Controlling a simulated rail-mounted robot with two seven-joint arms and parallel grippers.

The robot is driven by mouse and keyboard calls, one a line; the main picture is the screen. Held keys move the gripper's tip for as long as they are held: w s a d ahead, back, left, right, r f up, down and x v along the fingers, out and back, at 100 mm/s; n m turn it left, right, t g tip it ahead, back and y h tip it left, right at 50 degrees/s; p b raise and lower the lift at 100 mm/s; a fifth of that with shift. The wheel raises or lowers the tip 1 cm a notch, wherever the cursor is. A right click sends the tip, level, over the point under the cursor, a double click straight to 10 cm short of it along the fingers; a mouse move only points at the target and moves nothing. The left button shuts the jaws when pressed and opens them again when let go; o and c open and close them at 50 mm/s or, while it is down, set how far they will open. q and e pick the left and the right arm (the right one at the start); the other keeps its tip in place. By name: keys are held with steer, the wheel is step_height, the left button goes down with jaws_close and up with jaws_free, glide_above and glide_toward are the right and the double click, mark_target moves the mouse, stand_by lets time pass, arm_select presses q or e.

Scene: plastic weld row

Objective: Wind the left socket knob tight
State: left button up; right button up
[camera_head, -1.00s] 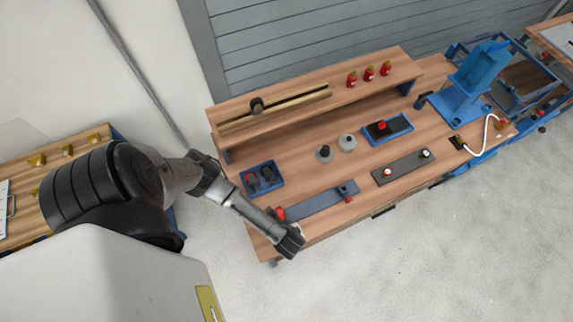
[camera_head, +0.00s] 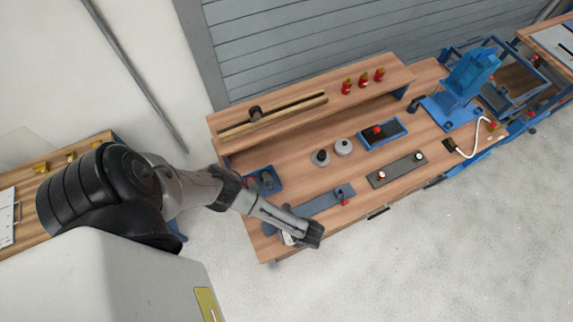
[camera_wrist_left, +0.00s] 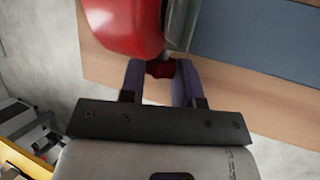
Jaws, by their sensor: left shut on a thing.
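The left socket knob (camera_wrist_left: 160,69) is a small dark red piece, seen in the left wrist view between my finger pads. My left gripper (camera_wrist_left: 159,78) is shut on it, one purple-grey finger on each side. A large glossy red body (camera_wrist_left: 125,22) sits just beyond the knob, beside a grey metal part (camera_wrist_left: 181,22). The blue-grey bar (camera_head: 323,201) lies along the front of the bench. In the head view my left wrist covers the bar's near-left end, so the knob is hidden there. A second red knob (camera_head: 345,202) shows at the bar's right end. My right gripper is not in view.
On the wooden bench are a blue bin (camera_head: 264,180), two round grey pieces, a blue tray (camera_head: 382,134) and a dark plate (camera_head: 397,169). A raised shelf (camera_head: 306,104) runs behind, with several red items. The floor in front is clear.

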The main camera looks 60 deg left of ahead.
arm_select(q)
steer(key=o, duration=0.9)
steer(key=v, duration=1.4)
steer(key=shift+w+f, duration=0.1)
